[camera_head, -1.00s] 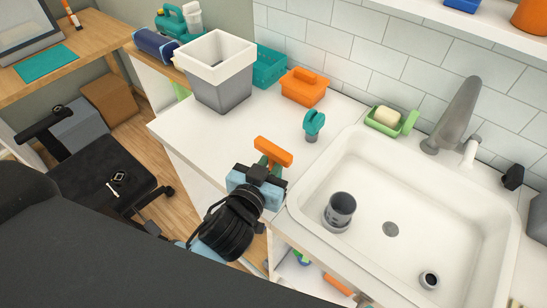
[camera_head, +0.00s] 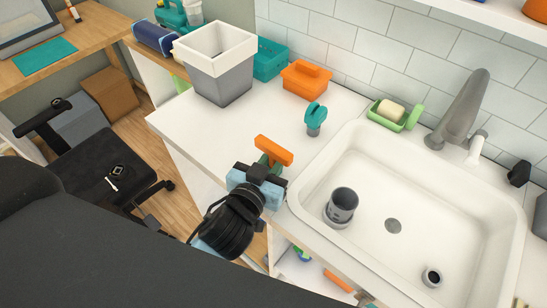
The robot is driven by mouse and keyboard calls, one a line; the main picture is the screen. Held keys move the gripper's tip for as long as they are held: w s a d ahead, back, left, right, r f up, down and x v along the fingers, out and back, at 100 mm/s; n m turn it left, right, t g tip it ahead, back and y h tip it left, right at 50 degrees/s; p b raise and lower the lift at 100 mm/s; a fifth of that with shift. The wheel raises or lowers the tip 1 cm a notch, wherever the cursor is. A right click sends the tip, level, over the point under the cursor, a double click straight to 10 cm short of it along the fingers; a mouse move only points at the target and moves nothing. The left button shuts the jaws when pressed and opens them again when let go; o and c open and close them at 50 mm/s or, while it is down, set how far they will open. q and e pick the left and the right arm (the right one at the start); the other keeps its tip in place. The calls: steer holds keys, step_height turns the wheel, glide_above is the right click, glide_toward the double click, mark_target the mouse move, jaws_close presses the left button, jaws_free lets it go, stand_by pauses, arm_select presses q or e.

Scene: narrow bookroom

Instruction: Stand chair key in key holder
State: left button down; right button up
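On the black chair seat (camera_head: 85,175) at the left lies a small black key-like thing (camera_head: 118,171) with a pale stick; it may be the chair key. I cannot tell for sure which thing is the key holder. On the counter a teal-headed piece (camera_head: 315,114) stands upright on a grey base. In the sink are a grey cup-like holder (camera_head: 342,205) and a small dark ring-shaped cup (camera_head: 431,277). My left gripper (camera_head: 268,165) is over the counter's front edge. An orange bar with a green stem (camera_head: 273,150) shows at its tips; the finger gap is hidden.
A white-and-grey bin (camera_head: 215,75), a teal basket (camera_head: 270,60) and an orange caddy (camera_head: 305,82) stand along the back of the counter (camera_head: 215,135). A faucet (camera_head: 462,110) and green soap dish (camera_head: 388,122) border the sink (camera_head: 390,185). Clear counter lies left of my gripper.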

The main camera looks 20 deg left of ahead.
arm_select(q)
steer(key=shift+f, duration=0.2)
stand_by(0.5)
steer(key=c, duration=0.7)
jaws_free()
steer(key=shift+o, duration=0.2)
